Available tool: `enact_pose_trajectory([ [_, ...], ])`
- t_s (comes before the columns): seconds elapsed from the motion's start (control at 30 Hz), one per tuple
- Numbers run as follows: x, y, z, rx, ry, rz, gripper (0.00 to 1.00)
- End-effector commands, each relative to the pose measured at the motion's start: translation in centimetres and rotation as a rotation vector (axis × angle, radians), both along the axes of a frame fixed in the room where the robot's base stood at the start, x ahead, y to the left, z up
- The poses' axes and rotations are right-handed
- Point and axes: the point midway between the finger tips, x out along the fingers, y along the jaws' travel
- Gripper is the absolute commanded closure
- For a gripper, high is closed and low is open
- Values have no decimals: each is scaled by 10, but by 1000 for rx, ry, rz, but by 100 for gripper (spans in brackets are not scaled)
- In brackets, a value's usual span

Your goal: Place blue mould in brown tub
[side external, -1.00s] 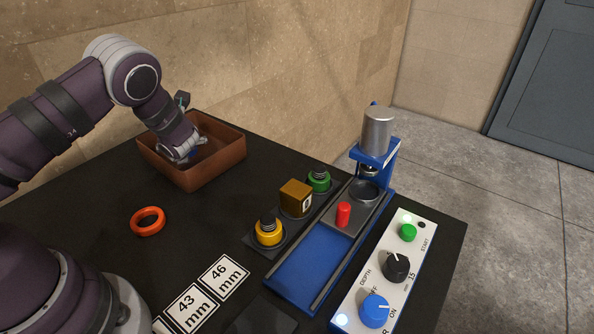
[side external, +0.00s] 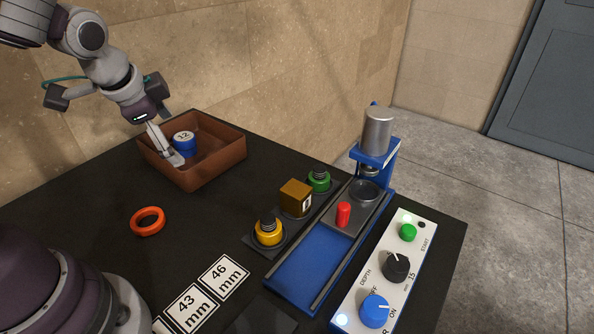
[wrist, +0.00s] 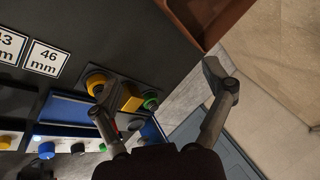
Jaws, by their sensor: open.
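The blue mould (side external: 184,142), marked 12 on top, stands upright inside the brown tub (side external: 216,165) at the back left of the table. My gripper (side external: 172,142) is open and empty at the tub, with its fingers close to the mould on its left side; I cannot tell whether they touch it. In the wrist view my gripper (wrist: 158,92) shows its two fingers spread wide with nothing between them. Only a corner of the brown tub (wrist: 205,20) shows there, and the mould is out of that view.
An orange ring (side external: 148,221) lies on the black table. A yellow mould (side external: 269,234), a brown block (side external: 296,197) and a green mould (side external: 319,181) stand in a row beside the blue press (side external: 310,262). A control panel (side external: 388,270) is at the right. A wall rises behind the tub.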

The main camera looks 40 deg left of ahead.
Motion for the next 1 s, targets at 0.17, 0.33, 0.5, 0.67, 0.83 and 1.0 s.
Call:
enact_pose_trajectory([
  [0.17, -46, -39, 38, -347, -105, 303, 19],
  [0.33, -69, -52, 46, -456, -114, 431, 19],
  [0.5, -72, -53, 47, -466, -113, 446, 19],
  [0.67, -71, -53, 47, -465, -114, 445, 19],
  [0.83, -71, -53, 47, -465, -114, 445, 19],
  [1.0, -71, -53, 47, -465, -114, 445, 19],
])
